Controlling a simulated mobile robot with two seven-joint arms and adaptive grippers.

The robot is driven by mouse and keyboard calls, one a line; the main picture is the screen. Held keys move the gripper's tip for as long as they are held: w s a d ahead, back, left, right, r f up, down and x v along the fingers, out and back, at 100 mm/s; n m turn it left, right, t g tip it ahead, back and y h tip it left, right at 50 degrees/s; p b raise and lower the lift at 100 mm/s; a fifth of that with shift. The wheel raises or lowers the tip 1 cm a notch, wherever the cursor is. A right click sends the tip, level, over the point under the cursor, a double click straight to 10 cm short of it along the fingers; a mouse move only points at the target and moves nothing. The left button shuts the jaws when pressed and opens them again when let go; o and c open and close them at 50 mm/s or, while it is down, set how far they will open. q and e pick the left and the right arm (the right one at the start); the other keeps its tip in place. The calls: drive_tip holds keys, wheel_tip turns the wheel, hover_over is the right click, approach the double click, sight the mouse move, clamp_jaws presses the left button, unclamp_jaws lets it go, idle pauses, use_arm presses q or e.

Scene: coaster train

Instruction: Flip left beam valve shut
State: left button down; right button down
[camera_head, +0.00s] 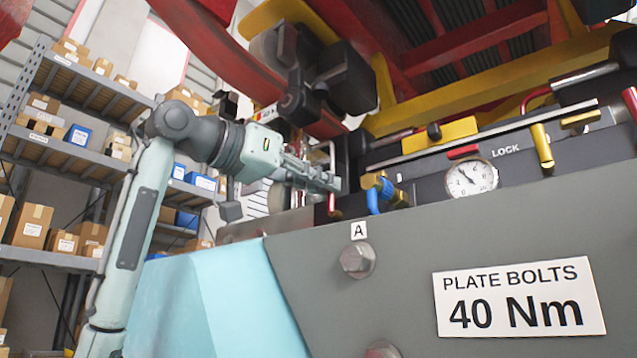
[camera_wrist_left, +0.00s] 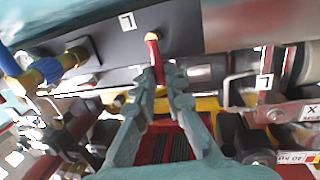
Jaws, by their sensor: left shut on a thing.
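My left gripper (camera_head: 335,183) reaches in from the left at the grey beam under the car. In the left wrist view its two fingers (camera_wrist_left: 161,88) are closed around a red valve handle (camera_wrist_left: 154,55) with a yellow tip. The handle sticks out from a dark plate beside a small white label (camera_wrist_left: 127,22). In the head view a short red piece of this handle (camera_head: 331,203) shows just below the fingertips; the rest is hidden by the fingers. My right gripper is not in view.
A brass valve with a blue handle (camera_head: 373,201) sits close right of my left gripper, and a gauge (camera_head: 470,178) further right. A yellow lever (camera_head: 541,146) stands by the LOCK marking. The grey plate (camera_head: 400,275) fills the front; shelves (camera_head: 75,150) stand behind left.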

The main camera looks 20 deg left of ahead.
use_arm(q)
drive_tip(key=c, duration=1.6)
unclamp_jaws()
drive_tip(key=shift+s, duration=0.1)
drive_tip(key=v, duration=1.2)
drive_tip(key=shift+r, duration=0.1)
